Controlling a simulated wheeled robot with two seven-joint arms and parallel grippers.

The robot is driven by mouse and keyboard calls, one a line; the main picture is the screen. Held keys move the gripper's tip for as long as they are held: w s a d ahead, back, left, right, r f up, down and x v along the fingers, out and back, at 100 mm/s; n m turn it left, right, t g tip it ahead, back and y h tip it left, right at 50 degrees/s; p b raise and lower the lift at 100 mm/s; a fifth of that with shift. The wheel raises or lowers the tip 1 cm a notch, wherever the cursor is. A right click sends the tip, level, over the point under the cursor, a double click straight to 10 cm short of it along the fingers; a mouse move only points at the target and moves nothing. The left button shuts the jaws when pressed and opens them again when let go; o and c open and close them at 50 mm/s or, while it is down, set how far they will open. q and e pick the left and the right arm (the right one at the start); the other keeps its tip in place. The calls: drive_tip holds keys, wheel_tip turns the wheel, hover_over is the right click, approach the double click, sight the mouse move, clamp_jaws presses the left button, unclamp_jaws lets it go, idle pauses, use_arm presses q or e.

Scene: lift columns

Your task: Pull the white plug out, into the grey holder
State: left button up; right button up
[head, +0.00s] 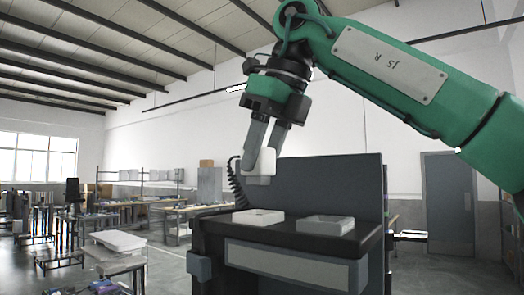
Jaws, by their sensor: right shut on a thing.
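My right gripper (261,152) hangs down from the green arm, its two grey fingers shut on the white plug (262,168). The plug is held up in the air above the left part of the black bench top, with a visible gap below it. A low white block (258,216), likely the socket, sits on the bench beneath the plug. A pale grey, shallow holder (327,225) with a recessed top sits to its right; no plug shows in it. A black coiled cable (237,188) hangs at the plug's left. My left gripper is out of view.
The bench (290,236) has a dark upright back panel (325,187) behind the blocks. The space above the holder is clear. Worktables and shelves stand far behind at the left, and a grey door (449,204) is at the right.

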drive_tip(key=shift+f, duration=0.2)
drive_tip(key=shift+d, duration=0.1)
drive_tip(key=shift+s+d+b, duration=0.4)
drive_tip(key=shift+s+d, duration=0.1)
drive_tip(key=shift+d, duration=0.1)
drive_tip(key=shift+s+d+b, duration=0.4)
drive_tip(key=shift+s+d, duration=0.45)
drive_tip(key=shift+d, duration=0.3)
drive_tip(key=shift+s+d+b, duration=0.4)
drive_tip(key=shift+s+d, duration=0.4)
drive_tip(key=shift+d, duration=0.3)
drive_tip(key=shift+s+d+b, duration=0.4)
drive_tip(key=shift+s+d, duration=0.45)
drive_tip(key=shift+d, duration=0.3)
drive_tip(key=shift+s+d, duration=0.15)
drive_tip(key=shift+d, duration=0.05)
drive_tip(key=shift+r+p, duration=0.1)
drive_tip(key=shift+p, duration=0.55)
drive_tip(key=shift+f+b, duration=1.5)
drive_tip(key=shift+f, duration=0.85)
idle(0.5)
